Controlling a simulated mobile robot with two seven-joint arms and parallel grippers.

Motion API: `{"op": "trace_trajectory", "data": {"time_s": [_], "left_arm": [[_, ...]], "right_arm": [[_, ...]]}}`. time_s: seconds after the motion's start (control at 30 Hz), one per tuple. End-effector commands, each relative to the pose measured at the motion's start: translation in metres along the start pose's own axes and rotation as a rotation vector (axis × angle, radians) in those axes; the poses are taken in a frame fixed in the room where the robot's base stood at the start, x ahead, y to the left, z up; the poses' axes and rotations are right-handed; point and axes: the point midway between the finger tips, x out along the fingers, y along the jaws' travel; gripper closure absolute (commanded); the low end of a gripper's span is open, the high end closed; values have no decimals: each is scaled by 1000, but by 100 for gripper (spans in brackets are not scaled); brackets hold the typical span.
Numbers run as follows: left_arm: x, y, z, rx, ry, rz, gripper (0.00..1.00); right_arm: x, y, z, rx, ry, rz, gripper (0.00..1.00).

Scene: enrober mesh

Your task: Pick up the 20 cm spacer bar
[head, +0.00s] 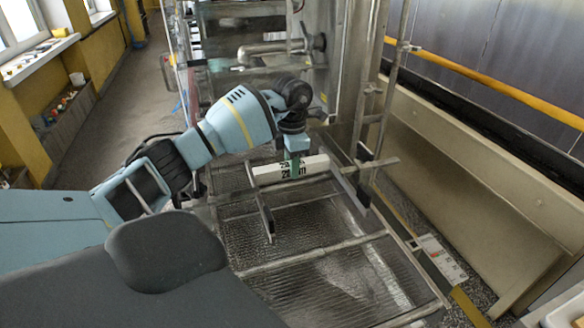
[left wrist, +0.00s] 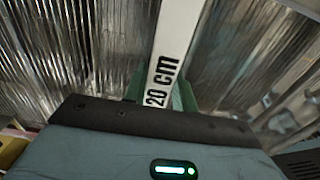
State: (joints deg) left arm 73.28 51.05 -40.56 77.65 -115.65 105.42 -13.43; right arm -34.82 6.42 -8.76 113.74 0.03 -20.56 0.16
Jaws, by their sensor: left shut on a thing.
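The 20 cm spacer bar (head: 313,164) is a white bar with black lettering, lying crosswise over the wire mesh (head: 300,215) in the head view. In the left wrist view the bar (left wrist: 174,45) runs up from between the green fingers and its "20 cm" marking is readable. My left gripper (head: 294,166) reaches down over the middle of the bar and is shut on it, with a green finger in front of the lettering. I cannot tell whether the bar still touches what is below it. My right gripper is not in view.
Dark upright plates (head: 263,212) stand on the mesh near the bar's ends. Metal rails (head: 318,252) cross the mesh in front. A steel post frame (head: 378,110) stands close on the right. A printed card (head: 441,258) lies at lower right.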

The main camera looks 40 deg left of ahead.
Motion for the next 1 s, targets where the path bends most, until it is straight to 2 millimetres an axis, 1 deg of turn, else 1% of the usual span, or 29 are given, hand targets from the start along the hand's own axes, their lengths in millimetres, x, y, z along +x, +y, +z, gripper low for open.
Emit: {"op": "trace_trajectory", "data": {"time_s": [0.17,0.27,0.5,0.6,0.7,0.83,1.0], "left_arm": [[-9,1,1,0,-4,2,100],[-23,1,1,0,-5,3,100],[-69,1,1,-1,-5,2,100],[-84,0,0,-1,-4,2,100],[-95,0,0,-1,-4,2,100],[-101,0,0,0,-3,1,100],[-101,0,0,0,-1,0,100]], "right_arm": [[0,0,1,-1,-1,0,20],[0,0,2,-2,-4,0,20],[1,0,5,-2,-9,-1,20],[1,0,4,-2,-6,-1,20],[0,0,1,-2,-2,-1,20],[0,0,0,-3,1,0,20],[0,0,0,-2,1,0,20]]}}
